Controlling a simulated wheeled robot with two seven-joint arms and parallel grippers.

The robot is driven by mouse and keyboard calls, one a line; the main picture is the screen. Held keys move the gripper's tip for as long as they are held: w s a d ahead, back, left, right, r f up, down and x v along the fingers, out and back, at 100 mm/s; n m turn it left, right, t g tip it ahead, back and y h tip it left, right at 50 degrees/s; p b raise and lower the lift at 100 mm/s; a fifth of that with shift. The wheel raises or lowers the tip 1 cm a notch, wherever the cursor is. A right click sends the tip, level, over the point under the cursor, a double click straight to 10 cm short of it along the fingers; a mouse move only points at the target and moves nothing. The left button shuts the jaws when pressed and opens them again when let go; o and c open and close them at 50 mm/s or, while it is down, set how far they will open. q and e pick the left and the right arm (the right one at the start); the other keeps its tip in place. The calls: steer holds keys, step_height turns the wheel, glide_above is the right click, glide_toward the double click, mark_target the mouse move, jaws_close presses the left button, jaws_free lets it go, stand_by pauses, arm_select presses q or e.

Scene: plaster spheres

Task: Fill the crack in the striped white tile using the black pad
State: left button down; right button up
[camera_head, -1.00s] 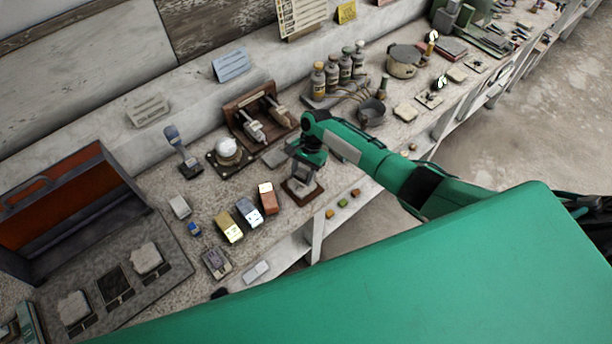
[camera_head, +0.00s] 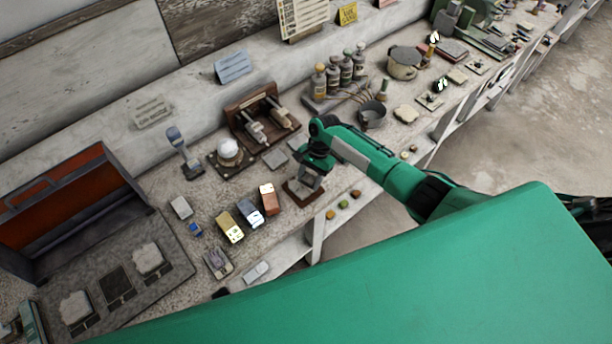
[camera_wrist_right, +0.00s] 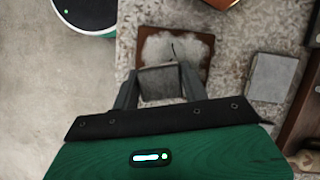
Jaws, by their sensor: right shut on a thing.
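My right gripper (camera_wrist_right: 158,88) is shut on a dark grey block-like pad (camera_wrist_right: 158,80). In the wrist view the pad's far edge overlaps the near edge of a whitish tile (camera_wrist_right: 190,48) on a brown board. A dark crack line shows on the tile, just beyond the pad. I cannot tell whether the pad touches it; no stripes are clear. In the head view the right gripper (camera_head: 310,170) is above the brown board (camera_head: 302,192) near the table's front edge, hiding part of the tile. My left gripper is not in view.
Yellow, blue-grey and red blocks (camera_head: 268,199) stand left of the board. A grey square tile (camera_wrist_right: 270,78) lies right of it in the wrist view. A white sphere on a stand (camera_head: 228,150) and a wooden rack (camera_head: 262,118) stand behind. Bottles (camera_head: 333,74) stand farther back.

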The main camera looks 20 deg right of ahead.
steer(key=shift+s, duration=0.1)
steer(key=shift+w+a+r, duration=0.35)
steer(key=shift+w+r, duration=0.25)
steer(key=shift+f+b, duration=0.45)
steer(key=shift+f, duration=0.2)
stand_by(0.4)
steer(key=shift+w+a+r, duration=0.1)
